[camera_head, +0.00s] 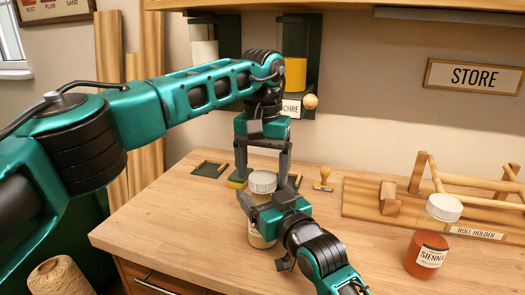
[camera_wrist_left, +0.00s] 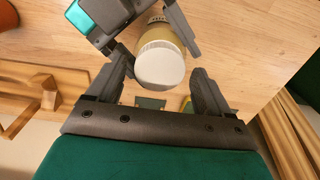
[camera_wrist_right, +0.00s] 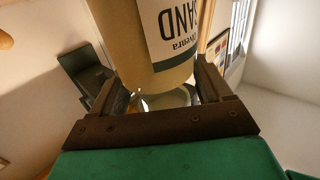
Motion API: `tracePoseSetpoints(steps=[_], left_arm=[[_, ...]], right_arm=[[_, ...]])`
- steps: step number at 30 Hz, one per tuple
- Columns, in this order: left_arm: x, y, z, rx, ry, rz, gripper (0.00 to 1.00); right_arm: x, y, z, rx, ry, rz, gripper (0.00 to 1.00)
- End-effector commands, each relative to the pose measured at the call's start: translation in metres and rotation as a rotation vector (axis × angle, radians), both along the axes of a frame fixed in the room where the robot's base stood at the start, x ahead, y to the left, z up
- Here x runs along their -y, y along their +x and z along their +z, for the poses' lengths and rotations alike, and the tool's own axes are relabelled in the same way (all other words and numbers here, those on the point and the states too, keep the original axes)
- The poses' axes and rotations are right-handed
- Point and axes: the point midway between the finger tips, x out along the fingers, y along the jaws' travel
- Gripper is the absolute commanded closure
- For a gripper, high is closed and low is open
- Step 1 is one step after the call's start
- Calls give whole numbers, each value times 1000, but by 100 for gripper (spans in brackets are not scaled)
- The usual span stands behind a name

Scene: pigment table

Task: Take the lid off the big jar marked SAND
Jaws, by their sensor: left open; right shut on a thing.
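The big SAND jar (camera_head: 262,239) stands upright near the middle of the table, with pale tan contents and a white ribbed lid (camera_head: 263,181) on top. Its SAND label (camera_wrist_right: 180,32) shows upside down in the right wrist view. My right gripper (camera_head: 260,205) is shut on the jar's body, below the lid. My left gripper (camera_head: 262,172) points down from above, open, with its fingers on either side of the lid. In the left wrist view, the lid (camera_wrist_left: 160,66) lies between the finger ends, with gaps at both sides. Whether the jar's base touches the table is unclear.
A SIENNA jar (camera_head: 427,252) with a white lid stands at the right. Behind it is a wooden roll holder (camera_head: 378,206). A small wooden stamp (camera_head: 322,180) and a dark framed pad (camera_head: 210,168) lie behind the SAND jar. The front left of the table is clear.

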Motion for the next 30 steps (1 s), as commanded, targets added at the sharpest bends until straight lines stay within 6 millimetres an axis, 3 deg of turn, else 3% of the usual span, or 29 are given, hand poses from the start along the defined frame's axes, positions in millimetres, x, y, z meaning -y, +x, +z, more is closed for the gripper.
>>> tracePoseSetpoints(steps=[11, 30], left_arm=[[0, 0, -7, 1, 1, 1, 20], [0, 0, -7, 1, 1, 2, 77]], right_arm=[[0, 0, -1, -2, -2, 0, 100], [0, 0, -1, -3, -1, 0, 100]])
